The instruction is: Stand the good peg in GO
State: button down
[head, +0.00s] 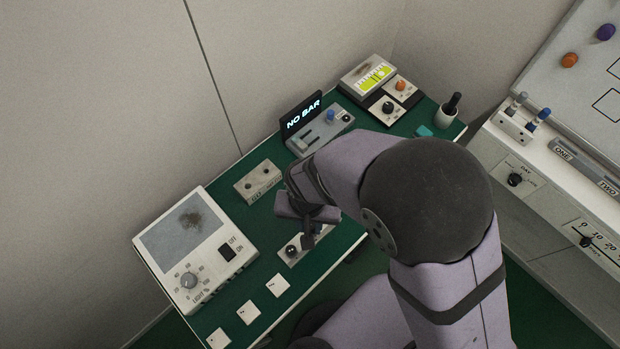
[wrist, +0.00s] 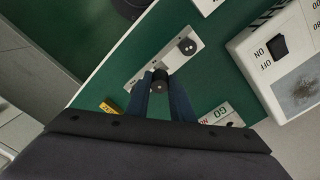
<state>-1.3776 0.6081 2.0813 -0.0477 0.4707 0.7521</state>
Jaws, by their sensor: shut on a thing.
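My gripper (head: 308,234) is over the pale strip (head: 287,263) near the front edge of the green bench. In the wrist view its blue-grey fingers (wrist: 161,84) are shut on a dark round-topped peg (wrist: 160,74). The peg is at one end of the strip (wrist: 139,80); I cannot tell whether its foot is still in the strip. A second dark peg (head: 292,250) stands at the strip's other end and also shows in the wrist view (wrist: 187,46).
A light box with a dial (head: 197,250) stands at the left. Several small white tiles (head: 278,286) lie along the front. A NO BAR display (head: 302,117), a grey device (head: 322,131) and a dark cup (head: 446,116) are farther back.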

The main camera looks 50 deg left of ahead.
jog(key=shift+r+b, duration=0.4)
jog(key=shift+r, duration=1.95)
jog(key=shift+s+r, duration=0.1)
jog(key=shift+r, duration=0.05)
jog(key=shift+s+d+p, duration=0.1)
jog(key=shift+s+p, duration=0.15)
jog(key=shift+p, duration=0.05)
jog(key=s+a+f+n+y+p, duration=0.15)
jog(key=s+a+f, duration=0.25)
jog(key=a, duration=0.4)
jog(key=a+r+n, duration=0.2)
jog(key=a, duration=0.4)
jog(key=w+a+r+n+y+p, duration=0.1)
jog(key=a+r+n, duration=0.1)
jog(key=a, duration=0.4)
jog(key=shift+w+a+r+n+t, duration=0.15)
jog(key=shift+a+r+n+t, duration=0.2)
jog(key=shift+n, duration=0.4)
jog(key=shift+f, duration=0.15)
